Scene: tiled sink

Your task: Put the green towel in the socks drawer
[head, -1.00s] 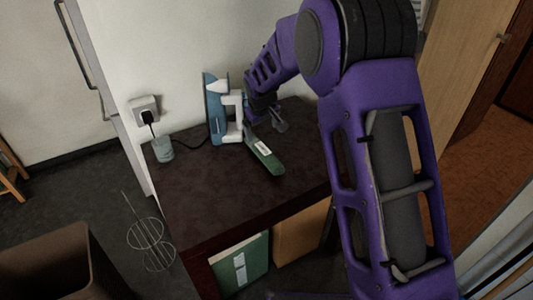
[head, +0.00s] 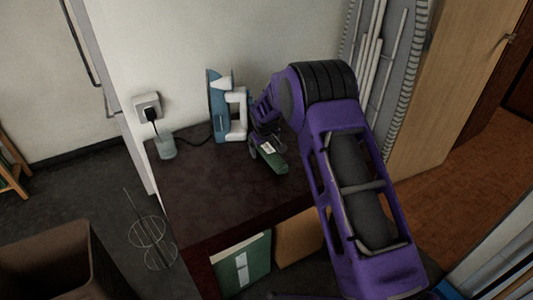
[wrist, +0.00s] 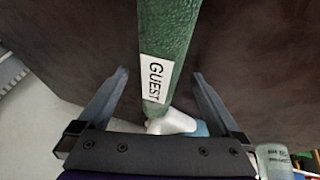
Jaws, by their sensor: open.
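The green towel (head: 276,162) is a long narrow roll with a white label, lying on the dark tabletop in front of the iron. In the wrist view the towel (wrist: 165,35) runs from the top edge down between my fingers, and its label reads GUEST. My gripper (wrist: 160,76) is open, with one finger on each side of the towel and gaps showing on both sides. In the head view my gripper (head: 263,147) is at the towel's back end and partly hides it. No drawer marked as socks can be made out.
A blue and white iron (head: 215,112) stands upright just left of my gripper. A cup (head: 166,147) and a wall socket (head: 147,106) are further left. Below the dark tabletop (head: 215,205) are a green labelled front (head: 240,264) and a brown one (head: 298,237). The tabletop's front is clear.

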